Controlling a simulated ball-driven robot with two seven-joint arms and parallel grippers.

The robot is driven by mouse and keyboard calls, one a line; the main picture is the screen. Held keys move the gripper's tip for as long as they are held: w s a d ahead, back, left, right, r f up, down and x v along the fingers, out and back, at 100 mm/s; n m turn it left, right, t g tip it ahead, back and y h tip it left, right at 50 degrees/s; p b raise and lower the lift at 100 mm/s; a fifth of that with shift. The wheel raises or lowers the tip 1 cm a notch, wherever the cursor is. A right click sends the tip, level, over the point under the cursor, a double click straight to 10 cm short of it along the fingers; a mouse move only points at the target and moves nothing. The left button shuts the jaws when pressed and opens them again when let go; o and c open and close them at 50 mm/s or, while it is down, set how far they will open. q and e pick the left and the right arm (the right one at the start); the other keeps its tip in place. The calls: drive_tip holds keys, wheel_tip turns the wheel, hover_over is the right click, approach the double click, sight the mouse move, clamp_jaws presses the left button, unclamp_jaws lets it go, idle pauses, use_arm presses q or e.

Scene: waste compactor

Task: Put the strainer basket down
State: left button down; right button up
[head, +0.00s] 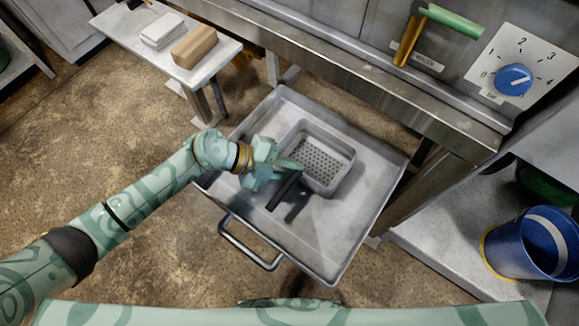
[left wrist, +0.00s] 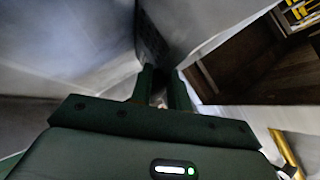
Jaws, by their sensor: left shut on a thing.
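The strainer basket (head: 322,160) is a grey square pan with a perforated bottom and a dark bar-like handle (head: 283,192). It is over the pulled-out metal drawer tray (head: 345,240), and a shadow lies beside the handle. I cannot tell whether its underside touches the tray. My left gripper (head: 287,170) is shut on the strainer basket at its near left side, by the handle. In the left wrist view the fingers (left wrist: 164,88) are close together, and a dark perforated wall of the basket (left wrist: 150,40) shows beyond them. My right gripper is not in view.
The tray has a bar pull (head: 250,245) at its front. A bench (head: 215,65) with a white block and a brown block stands at the back left. A blue bucket (head: 535,245) is at the right. A dial (head: 514,79) and a green-handled lever (head: 452,21) are on the machine.

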use_arm(q)
drive_tip(key=c, duration=1.3)
unclamp_jaws()
drive_tip(key=shift+f, duration=0.1)
drive_tip(key=shift+c, duration=0.2)
